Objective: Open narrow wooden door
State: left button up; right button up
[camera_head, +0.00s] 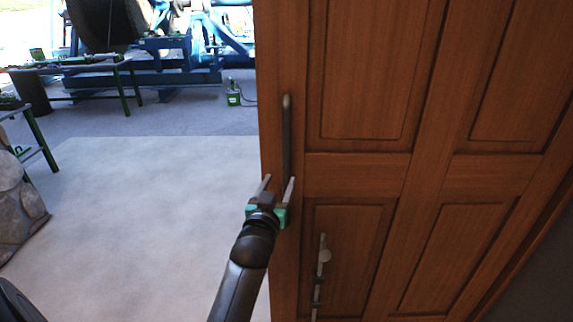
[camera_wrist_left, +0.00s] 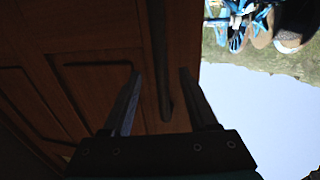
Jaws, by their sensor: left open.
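The narrow wooden door (camera_head: 356,160) has brown panels and fills the right half of the head view; it also shows in the left wrist view (camera_wrist_left: 85,45). A long dark vertical bar handle (camera_head: 287,135) is near its left edge. My left gripper (camera_head: 279,181) is open at the handle's lower part. In the left wrist view the handle (camera_wrist_left: 160,55) runs between the two spread fingers (camera_wrist_left: 159,78), with gaps visible on both sides. I cannot tell whether either finger touches it. My right gripper is not in view.
A small metal lever fitting (camera_head: 323,256) is lower on the door. Left of the door is open pale floor (camera_head: 150,200). A stone object (camera_head: 20,205) and a green-legged table (camera_head: 125,85) stand left. Blue machinery (camera_head: 165,60) and a green canister (camera_head: 233,93) are behind.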

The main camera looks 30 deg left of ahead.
aim_at(285, 167)
pick_arm(q)
jog(key=x, duration=0.9)
jog(key=shift+f, duration=0.1)
grip_shut()
dwell(0.4)
jog(key=shift+b, duration=0.3)
dwell(0.7)
